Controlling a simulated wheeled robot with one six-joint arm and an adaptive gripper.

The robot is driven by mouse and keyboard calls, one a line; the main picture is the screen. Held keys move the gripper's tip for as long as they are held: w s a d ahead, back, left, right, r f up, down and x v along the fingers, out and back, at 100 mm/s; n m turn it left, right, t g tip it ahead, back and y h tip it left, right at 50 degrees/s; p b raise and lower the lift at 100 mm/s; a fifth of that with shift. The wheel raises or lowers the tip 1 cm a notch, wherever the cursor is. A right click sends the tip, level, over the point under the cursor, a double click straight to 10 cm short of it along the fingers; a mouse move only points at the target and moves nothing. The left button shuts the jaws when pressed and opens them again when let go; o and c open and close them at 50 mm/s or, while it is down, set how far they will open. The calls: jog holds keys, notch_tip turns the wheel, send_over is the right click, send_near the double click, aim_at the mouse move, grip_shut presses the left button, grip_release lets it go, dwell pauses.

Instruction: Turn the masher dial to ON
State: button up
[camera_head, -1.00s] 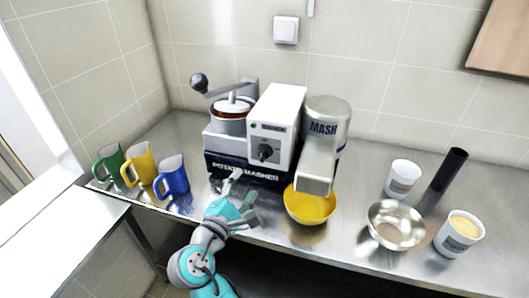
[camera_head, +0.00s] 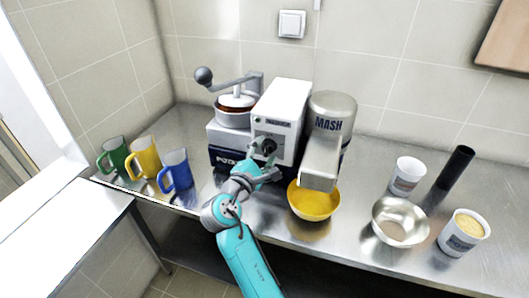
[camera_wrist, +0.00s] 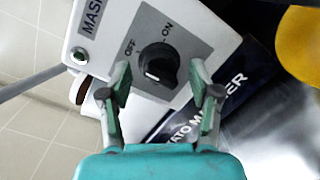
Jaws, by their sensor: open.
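The potato masher (camera_head: 283,101) stands on the steel counter, a white and dark blue machine. Its black dial (camera_wrist: 158,63) sits on a grey plate marked OFF and ON in the wrist view. The dial's white mark is at its lower left, away from the ON label; I cannot tell the setting for sure. In the head view the dial (camera_head: 268,146) is partly covered by my gripper. My gripper (camera_wrist: 161,88) is open, its two fingers just short of the dial, one to each side below it. I see no contact.
A yellow bowl (camera_head: 314,205) sits under the MASH spout (camera_head: 319,161). Green, yellow and blue mugs (camera_head: 176,170) stand at left. A steel bowl (camera_head: 392,232), two white tubs (camera_head: 464,231) and a black cylinder (camera_head: 455,167) are at right. A crank handle (camera_head: 204,76) rises at the back left.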

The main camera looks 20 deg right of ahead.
jog(key=c, duration=1.1)
jog(key=shift+c, duration=0.2)
jog(key=shift+m, duration=0.3)
jog(key=m, duration=0.3)
jog(key=m+y, duration=0.1)
jog(key=m, duration=0.2)
jog(key=shift+d+r, duration=0.1)
jog(key=m, duration=0.6)
jog(key=shift+y, duration=0.4)
jog(key=shift+m, duration=0.3)
